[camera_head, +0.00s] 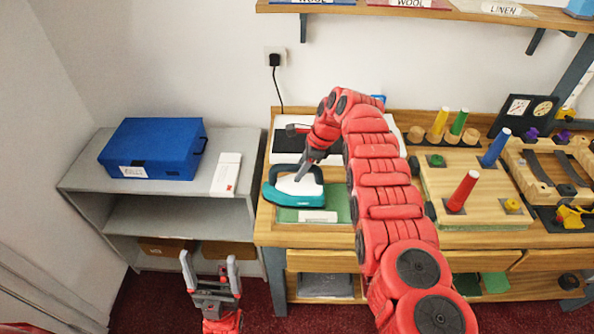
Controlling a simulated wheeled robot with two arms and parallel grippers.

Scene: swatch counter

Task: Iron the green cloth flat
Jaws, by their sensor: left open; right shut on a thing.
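A teal and white iron (293,189) sits on or just over the green cloth (338,198) at the left end of the wooden counter. My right gripper (301,174) is shut on the iron's dark handle from above. A white label lies at the front of the cloth. The iron and my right arm hide part of the cloth, so I cannot tell how flat it is there. My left gripper (211,266) is open and empty, low in front of the grey shelf, away from the counter top.
A grey shelf (150,205) at the left holds a blue box (153,148) and a white packet (227,175). A black and white board lies behind the iron. Right of my arm stand a wooden peg board (470,220) with coloured pegs and a wooden frame (560,168).

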